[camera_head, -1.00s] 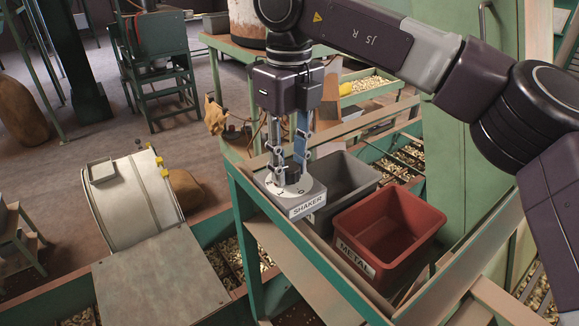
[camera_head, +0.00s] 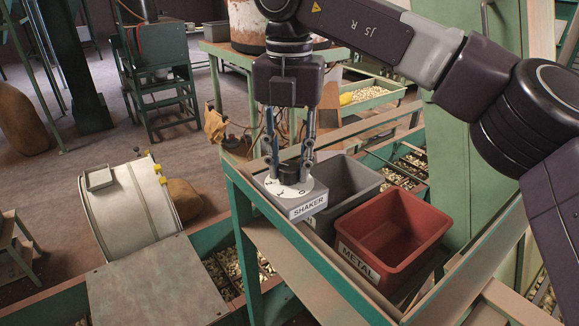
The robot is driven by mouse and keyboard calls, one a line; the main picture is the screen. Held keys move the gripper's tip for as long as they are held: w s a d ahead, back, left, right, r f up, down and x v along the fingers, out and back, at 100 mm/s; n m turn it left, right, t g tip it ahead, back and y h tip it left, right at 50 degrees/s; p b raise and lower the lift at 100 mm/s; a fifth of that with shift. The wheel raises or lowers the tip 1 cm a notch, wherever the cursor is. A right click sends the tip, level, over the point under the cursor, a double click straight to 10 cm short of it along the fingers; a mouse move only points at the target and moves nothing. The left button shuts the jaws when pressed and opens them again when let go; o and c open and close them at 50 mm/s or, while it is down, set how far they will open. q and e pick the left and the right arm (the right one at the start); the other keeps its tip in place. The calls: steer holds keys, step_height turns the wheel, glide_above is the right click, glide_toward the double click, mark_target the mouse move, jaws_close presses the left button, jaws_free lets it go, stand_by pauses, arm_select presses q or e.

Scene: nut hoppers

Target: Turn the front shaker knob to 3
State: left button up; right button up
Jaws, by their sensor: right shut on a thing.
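The shaker box (camera_head: 309,205) is a grey box labelled SHAKER, at the far left corner of the green-framed stand. A white round dial (camera_head: 283,190) with dark marks lies on its top; a 0 shows near the front right, and the other marks are too small to read surely. A short black knob (camera_head: 290,172) rises from the dial. My right gripper (camera_head: 289,168) points straight down from above and is shut on the knob, one finger at its left and one at its right. The knob's pointer is not clear. My left gripper is not in view.
A grey bin (camera_head: 347,178) and a red bin (camera_head: 395,243) labelled METAL stand right of the shaker box, close by. The stand's green rail (camera_head: 237,182) runs along the left.

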mark_target(289, 165)
steer(key=m+b, duration=0.1)
steer(key=m, duration=0.4)
steer(key=shift+w+r, duration=0.1)
steer(key=shift+o, duration=0.2)
steer(key=shift+m+b, duration=0.3)
steer(key=o, duration=1.1)
steer(key=shift+r, duration=3.7)
